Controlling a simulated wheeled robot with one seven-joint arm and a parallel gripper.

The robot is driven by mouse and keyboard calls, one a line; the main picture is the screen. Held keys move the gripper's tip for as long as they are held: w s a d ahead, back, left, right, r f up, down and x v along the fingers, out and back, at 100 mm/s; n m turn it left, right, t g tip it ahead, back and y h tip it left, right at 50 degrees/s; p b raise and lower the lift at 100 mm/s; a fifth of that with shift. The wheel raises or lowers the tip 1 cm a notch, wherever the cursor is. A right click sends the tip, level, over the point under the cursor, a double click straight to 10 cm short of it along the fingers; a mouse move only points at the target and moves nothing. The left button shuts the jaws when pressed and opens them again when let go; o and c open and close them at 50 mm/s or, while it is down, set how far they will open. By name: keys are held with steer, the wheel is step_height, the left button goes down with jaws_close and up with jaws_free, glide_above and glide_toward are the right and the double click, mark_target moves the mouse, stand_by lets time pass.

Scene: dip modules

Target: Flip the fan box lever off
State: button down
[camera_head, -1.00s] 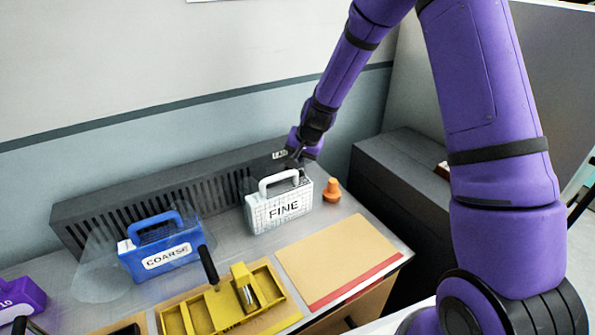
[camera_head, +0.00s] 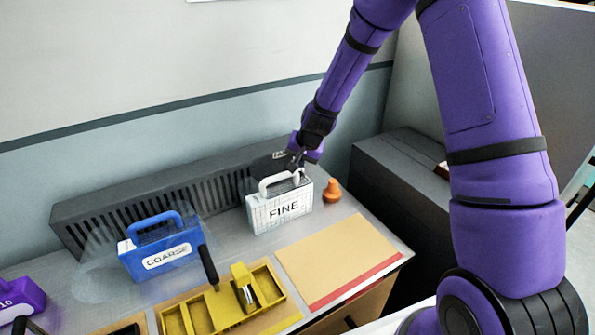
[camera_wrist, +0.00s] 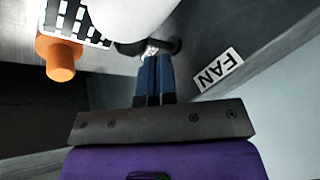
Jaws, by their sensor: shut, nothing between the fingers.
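The fan box (camera_head: 150,190) is the long dark slatted unit along the wall. Its FAN label is partly covered by my arm in the head view but shows clearly in the wrist view (camera_wrist: 219,70). My gripper (camera_head: 295,163) is shut and empty, at the right end of the fan box, just behind the handle of the white FINE box. In the wrist view the two blue fingers of my gripper (camera_wrist: 151,58) are together, with their tips at a dark rounded part and a small pale bit beside the label. I cannot make out the lever or its position clearly.
The white FINE box (camera_head: 280,208) stands close in front of my gripper. An orange knob-shaped piece (camera_head: 332,191) is to its right. A blue COARSE box (camera_head: 160,250) and a yellow tray (camera_head: 205,312) lie to the left and front. The tan board (camera_head: 340,255) is bare.

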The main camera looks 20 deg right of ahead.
mark_target(300, 173)
steer(key=shift+s+d+f, duration=0.1)
steer(key=shift+s+f, duration=0.2)
steer(key=shift+f, duration=0.35)
steer(key=shift+s+a+f, duration=0.1)
steer(key=shift+s+f, duration=0.15)
steer(key=shift+f, duration=0.4)
steer(key=shift+s+d+f, duration=0.1)
steer(key=shift+s+f, duration=0.2)
steer(key=shift+f, duration=0.35)
stand_by(2.2)
steer(key=shift+r, duration=0.1)
steer(key=shift+w+r, duration=0.35)
steer(key=shift+r, duration=0.5)
steer(key=shift+w+r, duration=0.4)
steer(key=shift+r, duration=0.4)
steer(key=shift+w+r, duration=0.35)
steer(key=shift+r, duration=0.5)
steer(key=shift+w+a+r, duration=0.1)
steer(key=shift+w+r, duration=0.2)
steer(key=shift+r, duration=0.45)
steer(key=shift+w+a+r, duration=0.1)
steer(key=shift+w+r, duration=0.25)
steer(key=shift+r, duration=0.45)
steer(key=shift+w+r, duration=0.3)
steer(key=shift+r, duration=0.45)
steer(key=shift+r, duration=0.1)
